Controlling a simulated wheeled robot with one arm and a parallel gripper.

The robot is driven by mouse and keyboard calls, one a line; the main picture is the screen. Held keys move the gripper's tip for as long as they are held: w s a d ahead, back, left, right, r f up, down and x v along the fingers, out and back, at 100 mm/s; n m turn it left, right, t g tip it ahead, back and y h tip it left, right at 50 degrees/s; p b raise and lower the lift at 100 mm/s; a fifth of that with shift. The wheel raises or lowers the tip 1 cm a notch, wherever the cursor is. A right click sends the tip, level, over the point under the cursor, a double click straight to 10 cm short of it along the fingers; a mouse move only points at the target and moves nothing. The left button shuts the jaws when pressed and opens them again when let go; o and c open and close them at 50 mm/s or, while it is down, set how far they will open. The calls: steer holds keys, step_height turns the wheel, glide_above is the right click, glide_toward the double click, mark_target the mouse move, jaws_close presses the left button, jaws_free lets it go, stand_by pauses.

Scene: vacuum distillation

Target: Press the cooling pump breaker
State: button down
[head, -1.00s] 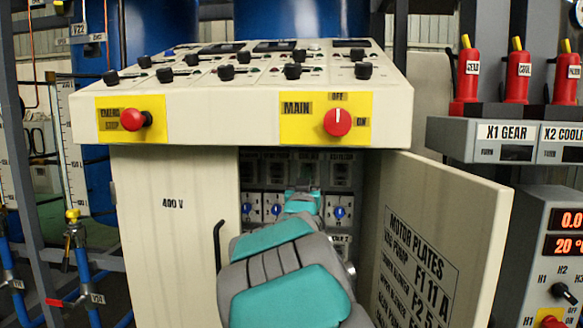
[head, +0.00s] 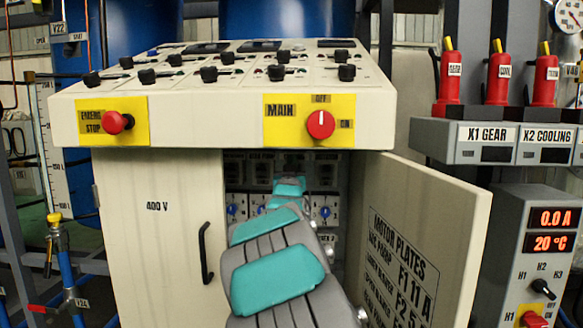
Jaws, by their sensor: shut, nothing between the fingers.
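Inside the open cabinet is a row of breakers with blue knobs (head: 326,212), partly covered by my arm. Dark upper units with small labels sit above them. The labels are too small to read, so I cannot tell which is the cooling pump breaker. My arm reaches in from below through the open doorway. My gripper (head: 290,180), at the arm's far end, is shut and empty in front of the breaker row. Its fingertips are small and mostly hidden by the wrist, so contact with a breaker cannot be told.
The right cabinet door (head: 420,250) stands open beside my arm. The closed left door (head: 150,220) has a black handle (head: 206,253). The console (head: 220,120) overhangs the opening, with an emergency stop (head: 115,122) and main switch (head: 320,124). A control box (head: 535,250) stands right.

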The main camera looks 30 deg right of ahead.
steer(key=shift+w+d+f+p, duration=0.2)
steer(key=shift+w+d+f, duration=0.2)
steer(key=shift+f, duration=0.2)
steer(key=shift+w+d+f+p, duration=0.2)
steer(key=shift+w+d+f, duration=0.05)
steer(key=shift+w+f, duration=0.3)
steer(key=shift+f, duration=0.15)
